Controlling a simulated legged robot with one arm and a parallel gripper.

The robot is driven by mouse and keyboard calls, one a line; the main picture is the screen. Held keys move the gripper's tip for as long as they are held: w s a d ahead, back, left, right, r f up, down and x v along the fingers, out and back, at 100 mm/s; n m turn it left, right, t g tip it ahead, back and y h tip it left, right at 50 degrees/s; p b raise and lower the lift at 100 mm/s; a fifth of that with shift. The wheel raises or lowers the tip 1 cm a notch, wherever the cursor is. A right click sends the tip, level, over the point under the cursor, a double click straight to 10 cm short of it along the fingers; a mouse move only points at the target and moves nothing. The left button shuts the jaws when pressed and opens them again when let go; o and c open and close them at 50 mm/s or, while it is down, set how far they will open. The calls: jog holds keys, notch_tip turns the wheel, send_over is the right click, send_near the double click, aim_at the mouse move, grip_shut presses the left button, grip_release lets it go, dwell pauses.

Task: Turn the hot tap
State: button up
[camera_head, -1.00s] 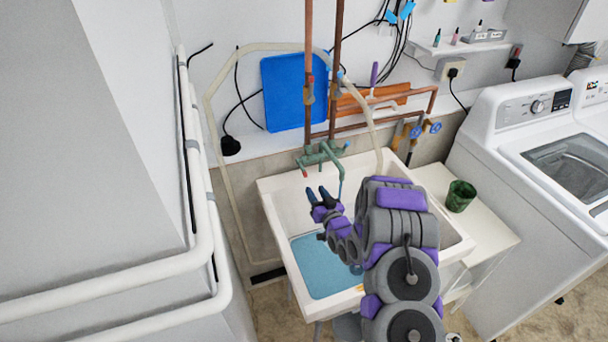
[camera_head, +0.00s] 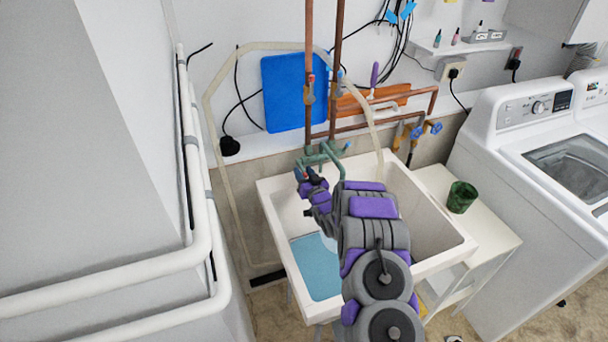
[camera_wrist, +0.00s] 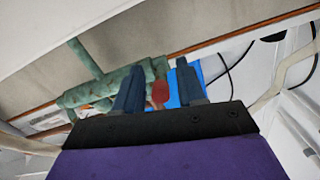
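The green, weathered mixer tap (camera_head: 326,152) is fixed to the wall above the back of the white sink (camera_head: 440,238). It also shows in the wrist view (camera_wrist: 85,95). Its hot handle with a red end (camera_wrist: 160,92) appears between the two fingers of my gripper (camera_wrist: 158,85). The fingers stand apart with gaps on both sides of the red end; I cannot tell whether either touches it. In the head view my gripper (camera_head: 308,178) is at the tap's left end and hides the red handle. The blue-ended handle (camera_head: 347,146) is at the right.
Copper pipes (camera_head: 308,60) rise above the tap. A pale hose (camera_head: 214,130) arches around it, and a blue board (camera_head: 290,92) leans behind. A green cup (camera_head: 461,196) stands on the side table (camera_head: 485,225). A washing machine (camera_head: 510,130) is at the right.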

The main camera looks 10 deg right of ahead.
grip_shut()
dwell(0.3)
dwell(0.4)
